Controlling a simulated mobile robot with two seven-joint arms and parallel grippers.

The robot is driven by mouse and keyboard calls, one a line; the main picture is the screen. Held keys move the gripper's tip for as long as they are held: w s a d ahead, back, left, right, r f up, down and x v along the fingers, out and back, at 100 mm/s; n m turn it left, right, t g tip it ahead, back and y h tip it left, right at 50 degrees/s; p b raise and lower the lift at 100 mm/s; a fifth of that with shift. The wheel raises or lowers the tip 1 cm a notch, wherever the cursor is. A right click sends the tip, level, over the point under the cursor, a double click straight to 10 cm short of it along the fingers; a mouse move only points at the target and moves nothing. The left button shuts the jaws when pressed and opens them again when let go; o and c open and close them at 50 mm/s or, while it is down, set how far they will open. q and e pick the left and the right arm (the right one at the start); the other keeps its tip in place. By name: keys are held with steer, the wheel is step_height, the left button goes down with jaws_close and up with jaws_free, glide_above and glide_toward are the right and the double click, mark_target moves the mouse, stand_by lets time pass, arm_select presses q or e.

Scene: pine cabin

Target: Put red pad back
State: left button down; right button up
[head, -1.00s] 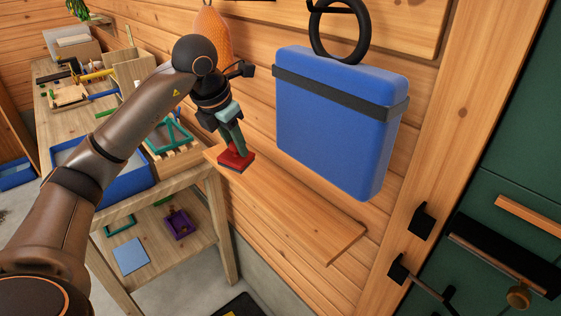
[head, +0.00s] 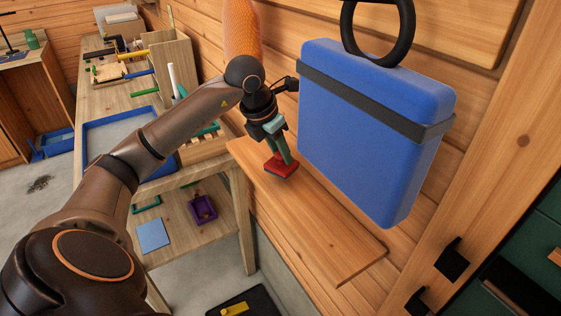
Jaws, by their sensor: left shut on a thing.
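My left gripper (head: 279,153) is shut on a red pad (head: 281,169), a small flat red block with a dark underside. The green fingers point down and grip its top. The pad is at the left part of the wooden wall shelf (head: 320,226), over its bare top. I cannot tell whether the pad touches the shelf or hangs just above it. My right gripper is not in view.
A big blue case (head: 365,140) with a dark strap hangs on the wall close to the right of the gripper. An orange textured thing (head: 241,35) hangs behind the arm. A workbench (head: 97,125) with a blue tray (head: 103,161) stands left. The shelf's right part is clear.

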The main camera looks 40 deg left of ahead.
mark_target(277, 154)
arm_select(q)
steer(key=shift+f, duration=1.5)
steer(key=c, duration=0.5)
jaws_free()
steer(key=shift+c, duration=0.2)
steer(key=v, duration=1.2)
